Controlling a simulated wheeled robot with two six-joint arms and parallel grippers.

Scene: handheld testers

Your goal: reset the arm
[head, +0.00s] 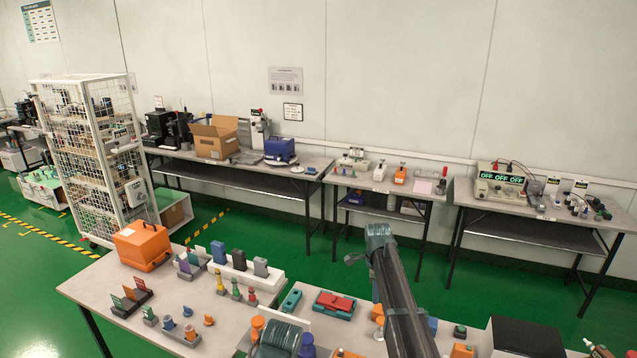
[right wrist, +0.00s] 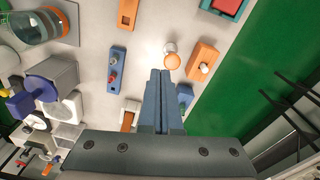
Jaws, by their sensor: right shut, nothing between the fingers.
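My right arm rises from the bottom of the head view, right of centre, above the far part of the near table. My left gripper is not in view.
The near table (head: 95,285) holds an orange case (head: 142,245), a red-and-teal device (head: 334,304), several small coloured testers and a black box (head: 525,335). Green floor (head: 440,268) lies open behind it. Benches with equipment and a wire cage (head: 97,150) stand along the wall.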

